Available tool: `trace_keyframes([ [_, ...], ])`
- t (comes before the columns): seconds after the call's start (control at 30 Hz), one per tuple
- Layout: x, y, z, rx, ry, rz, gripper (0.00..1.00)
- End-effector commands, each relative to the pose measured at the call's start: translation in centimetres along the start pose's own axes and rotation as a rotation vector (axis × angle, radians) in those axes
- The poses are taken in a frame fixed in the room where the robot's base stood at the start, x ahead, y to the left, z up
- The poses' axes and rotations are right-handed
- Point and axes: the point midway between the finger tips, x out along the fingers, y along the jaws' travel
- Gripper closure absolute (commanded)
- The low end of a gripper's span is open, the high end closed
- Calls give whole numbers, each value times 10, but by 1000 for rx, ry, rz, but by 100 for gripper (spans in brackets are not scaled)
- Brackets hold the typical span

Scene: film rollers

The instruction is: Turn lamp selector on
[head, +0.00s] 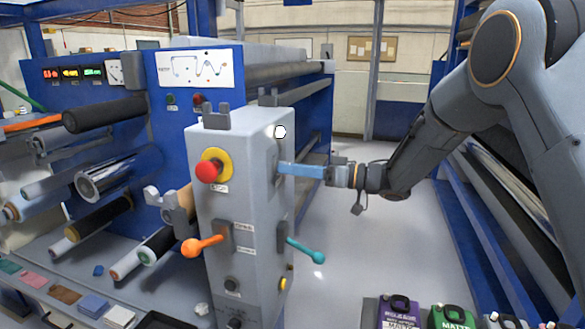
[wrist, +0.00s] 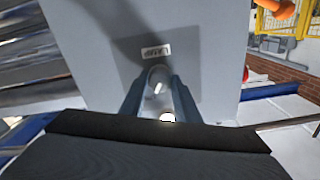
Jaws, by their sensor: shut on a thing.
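The grey control box (head: 250,140) stands upright in the middle of the head view. My gripper (head: 281,168) reaches in from the right, its blue fingers against the box's right side face. In the wrist view the fingertips (wrist: 158,88) close around a small pale selector knob (wrist: 157,80) on a dark plate. A label reading LAMP (wrist: 155,50), upside down, is beside the knob. The fingers hide the knob in the head view. A white round lamp (head: 280,131) above my fingers looks bright; a bright white spot (wrist: 167,119) also shows between the fingers in the wrist view.
The box front has a red emergency button (head: 207,171) on yellow and an orange lever (head: 203,246). A teal lever (head: 306,251) sticks out of the side below my gripper. Rollers (head: 110,176) fill the left. The aisle floor is clear.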

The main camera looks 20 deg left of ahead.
Motion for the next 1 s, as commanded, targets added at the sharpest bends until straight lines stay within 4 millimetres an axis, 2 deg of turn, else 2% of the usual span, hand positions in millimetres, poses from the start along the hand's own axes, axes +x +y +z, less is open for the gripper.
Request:
trace_keyframes([
  [0.4, 0, 0, 0, 7, 1, 0, 93],
  [0.43, 0, 0, 0, 7, 1, 0, 66],
  [0.5, 0, 0, 0, 7, 1, 0, 54],
  [0.53, 0, 0, 0, 7, 1, 0, 52],
  [0.83, -2, 0, 0, 6, 1, 1, 52],
  [1.0, -20, 2, 1, 5, 0, 3, 52],
])
